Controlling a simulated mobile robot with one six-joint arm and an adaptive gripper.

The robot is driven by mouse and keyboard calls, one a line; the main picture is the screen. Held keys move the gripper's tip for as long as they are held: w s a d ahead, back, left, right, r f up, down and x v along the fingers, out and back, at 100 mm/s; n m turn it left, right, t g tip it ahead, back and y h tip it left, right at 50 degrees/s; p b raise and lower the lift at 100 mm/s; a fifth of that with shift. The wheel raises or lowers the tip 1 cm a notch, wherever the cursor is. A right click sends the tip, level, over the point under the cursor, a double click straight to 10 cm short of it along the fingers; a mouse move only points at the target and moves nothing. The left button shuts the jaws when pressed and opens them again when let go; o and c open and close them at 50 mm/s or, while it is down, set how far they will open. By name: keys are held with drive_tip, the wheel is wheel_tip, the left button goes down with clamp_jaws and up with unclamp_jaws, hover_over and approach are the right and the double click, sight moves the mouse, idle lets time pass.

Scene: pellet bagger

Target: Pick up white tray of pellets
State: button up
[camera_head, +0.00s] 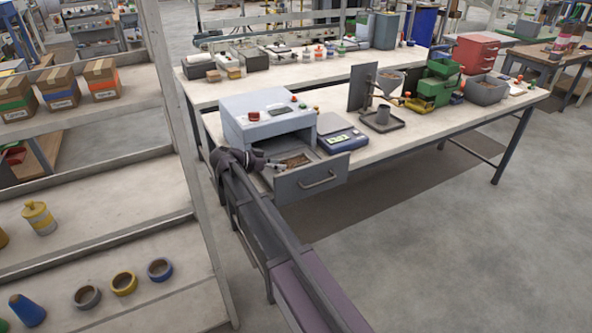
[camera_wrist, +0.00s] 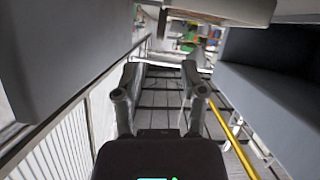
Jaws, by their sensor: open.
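A grey-white box machine (camera_head: 268,118) stands on the near end of the long bench, with its front drawer (camera_head: 312,184) pulled open. Brown pellets (camera_head: 294,161) show inside the drawer. They are small here, and I cannot make out the rim of a white tray around them. My gripper (camera_head: 277,166) is at the left side of the open drawer, close to the pellets. In the wrist view my gripper (camera_wrist: 160,88) has its two fingers spread with nothing between them. I cannot identify the tray in the wrist view.
A blue scale (camera_head: 342,139) and a stand with a funnel (camera_head: 390,82) are right of the machine. Green bins (camera_head: 436,84) stand farther along the bench (camera_head: 420,130). Shelves with boxes and rolls (camera_head: 122,284) are at left. Open floor (camera_head: 470,240) lies at right.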

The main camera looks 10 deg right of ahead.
sight(295, 166)
drive_tip(key=shift+d, duration=0.1)
drive_tip(key=shift+b+x, duration=0.4)
drive_tip(key=shift+x, duration=0.8)
drive_tip(key=shift+b+x, duration=0.95)
drive_tip(key=shift+x, duration=1.65)
clamp_jaws()
